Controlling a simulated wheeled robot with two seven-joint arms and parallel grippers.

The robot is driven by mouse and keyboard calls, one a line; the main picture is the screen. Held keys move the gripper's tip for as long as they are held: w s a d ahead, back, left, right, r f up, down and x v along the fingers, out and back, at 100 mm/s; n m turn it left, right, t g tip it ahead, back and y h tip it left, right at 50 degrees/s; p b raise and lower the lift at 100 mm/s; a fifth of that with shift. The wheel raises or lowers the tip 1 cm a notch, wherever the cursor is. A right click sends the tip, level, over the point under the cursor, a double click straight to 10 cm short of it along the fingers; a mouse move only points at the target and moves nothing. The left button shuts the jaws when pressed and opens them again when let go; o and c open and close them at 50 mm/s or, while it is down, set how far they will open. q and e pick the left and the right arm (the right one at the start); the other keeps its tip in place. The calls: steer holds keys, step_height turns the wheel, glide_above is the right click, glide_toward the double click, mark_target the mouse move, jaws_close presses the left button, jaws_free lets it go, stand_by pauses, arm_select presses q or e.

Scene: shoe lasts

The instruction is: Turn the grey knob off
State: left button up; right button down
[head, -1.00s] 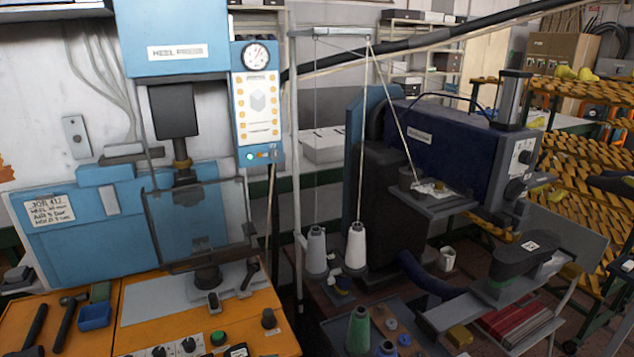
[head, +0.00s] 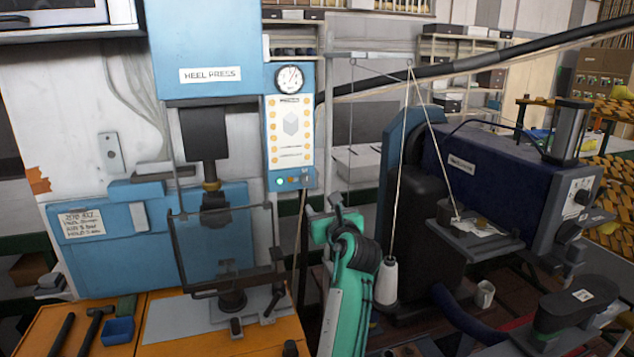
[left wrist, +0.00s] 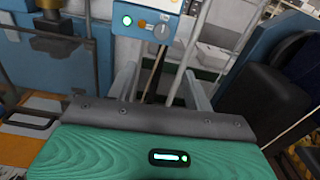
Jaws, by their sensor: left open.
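A grey round knob (left wrist: 162,31) is on the lower part of the heel press's blue control box (left wrist: 120,20), right of a lit green light and an orange button. In the head view the knob (head: 307,180) is small, at the box's lower right corner. Which way it is turned is too small to tell. My left gripper (head: 323,205), green with grey fingers, is just below and right of the box. In the left wrist view its two fingers (left wrist: 163,82) are apart, with nothing between them, pointing towards the knob. My right gripper is not in view.
The blue heel press (head: 205,40) with its clear guard (head: 225,250) stands left of my left arm. A thread cone (head: 387,281) and a dark blue machine (head: 480,165) with its own dial stand right. A thick dark cable crosses above.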

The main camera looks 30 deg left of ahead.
arm_select(q)
steer(key=r, duration=0.1)
steer(key=p, duration=0.4)
glide_toward(307, 181)
steer(key=shift+m, duration=0.3)
steer(key=x, duration=0.7)
steer(key=shift+x, duration=0.75)
steer(key=c, duration=1)
